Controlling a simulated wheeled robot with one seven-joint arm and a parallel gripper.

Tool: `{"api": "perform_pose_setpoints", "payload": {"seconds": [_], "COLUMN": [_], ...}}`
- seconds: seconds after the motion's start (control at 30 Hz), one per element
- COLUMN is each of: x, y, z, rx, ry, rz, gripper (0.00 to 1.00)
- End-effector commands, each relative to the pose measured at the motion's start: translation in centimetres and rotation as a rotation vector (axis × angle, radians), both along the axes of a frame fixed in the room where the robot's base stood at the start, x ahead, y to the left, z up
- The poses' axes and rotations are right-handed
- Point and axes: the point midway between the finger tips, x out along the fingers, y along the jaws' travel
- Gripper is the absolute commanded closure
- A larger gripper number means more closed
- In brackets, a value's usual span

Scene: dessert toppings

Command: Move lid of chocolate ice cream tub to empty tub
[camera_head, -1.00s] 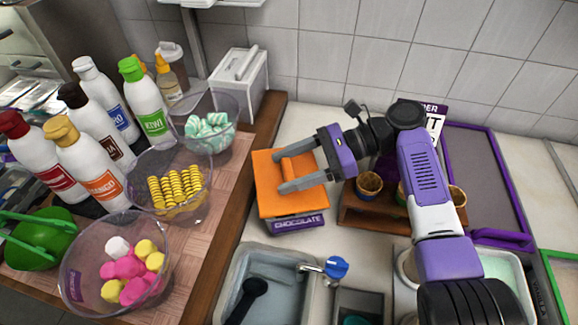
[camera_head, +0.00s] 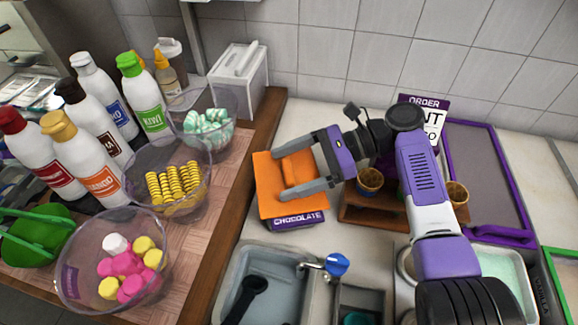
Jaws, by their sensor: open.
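The chocolate tub (camera_head: 299,219) stands on the counter behind the sink, its purple label facing me. Its orange lid (camera_head: 268,196) lies on top, with a raised orange handle (camera_head: 297,167) in the middle. My gripper (camera_head: 279,176) is open, with its two grey fingers over the lid, one behind and one in front of the handle. I cannot tell whether the fingers touch the handle. At the right, a purple-framed grey panel (camera_head: 485,180) lies on the counter; I cannot tell whether it is a tub's lid. No tub that I can tell is empty shows.
A wooden rack with cones (camera_head: 369,182) stands right of the lid, partly behind my arm. A sink (camera_head: 265,275) with a blue-handled tap (camera_head: 337,264) lies in front. Bowls of toppings (camera_head: 115,265) and several bottles crowd the left. A white box (camera_head: 240,83) stands behind.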

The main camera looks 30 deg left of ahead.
Motion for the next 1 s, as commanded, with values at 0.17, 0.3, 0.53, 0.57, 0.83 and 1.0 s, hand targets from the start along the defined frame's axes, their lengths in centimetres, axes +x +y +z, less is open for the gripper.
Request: {"api": "perform_pose_setpoints", "payload": {"seconds": [0.17, 0.3, 0.53, 0.57, 0.83, 1.0], "x": [0.0, 0.0, 0.0, 0.0, 0.0, 0.0], "y": [0.0, 0.0, 0.0, 0.0, 0.0, 0.0], "z": [0.9, 3.2, 8.3, 9.0, 15.0, 17.9], "rx": [0.002, 0.003, 0.003, 0.003, 0.003, 0.001], "ry": [-0.003, -0.004, -0.005, -0.005, -0.004, -0.003], "rz": [0.0, 0.001, 0.001, 0.001, 0.001, 0.0], "gripper": [0.1, 0.1, 0.1, 0.1, 0.1, 0.1]}}
